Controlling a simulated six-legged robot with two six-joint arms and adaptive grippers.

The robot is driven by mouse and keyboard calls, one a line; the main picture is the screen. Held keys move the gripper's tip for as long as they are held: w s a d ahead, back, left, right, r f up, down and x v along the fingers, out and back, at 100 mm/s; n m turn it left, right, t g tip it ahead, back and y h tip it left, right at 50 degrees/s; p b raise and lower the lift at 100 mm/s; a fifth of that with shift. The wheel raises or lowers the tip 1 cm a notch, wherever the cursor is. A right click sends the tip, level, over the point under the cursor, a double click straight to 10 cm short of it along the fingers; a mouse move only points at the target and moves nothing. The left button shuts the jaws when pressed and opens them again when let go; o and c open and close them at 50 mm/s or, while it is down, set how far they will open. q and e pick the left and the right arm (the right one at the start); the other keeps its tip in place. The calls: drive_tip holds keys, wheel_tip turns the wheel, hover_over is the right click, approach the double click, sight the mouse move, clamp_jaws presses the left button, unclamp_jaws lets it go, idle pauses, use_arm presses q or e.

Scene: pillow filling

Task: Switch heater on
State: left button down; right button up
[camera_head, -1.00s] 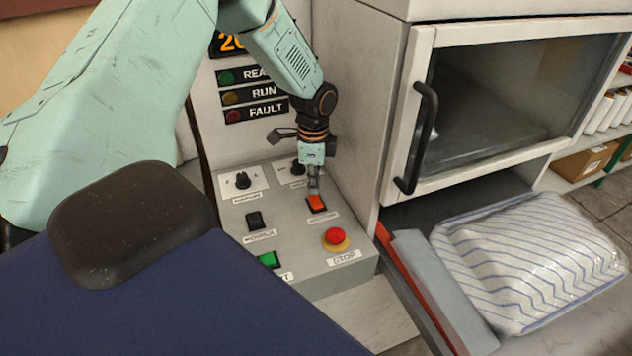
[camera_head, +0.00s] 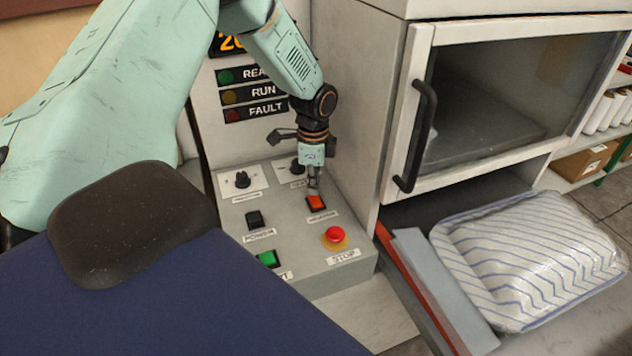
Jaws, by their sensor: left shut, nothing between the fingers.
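The heater switch (camera_head: 316,203) is an orange-red rocker on the grey sloped control panel (camera_head: 300,235), at its upper right. My left gripper (camera_head: 314,189) is shut and empty, pointing down with its fingertips at the upper edge of this switch. I cannot tell whether the tips press on it. The switch looks bright orange; the gripper hides a little of its upper part. My right gripper is out of view.
On the panel are a black rocker (camera_head: 254,219), a green button (camera_head: 267,259), a red stop button (camera_head: 334,235) and a dark knob (camera_head: 242,180). A cabinet with a black door handle (camera_head: 416,136) stands at right. A striped pillow (camera_head: 530,255) lies in front of it.

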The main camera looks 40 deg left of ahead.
sight(314, 197)
use_arm(q)
drive_tip(key=shift+f, duration=0.35)
drive_tip(key=shift+f+b, duration=0.45)
drive_tip(key=shift+f, duration=0.1)
idle(0.4)
wheel_tip(314, 197, up, 7)
drive_tip(key=p, duration=0.7)
drive_tip(key=shift+r, duration=0.15)
idle(0.4)
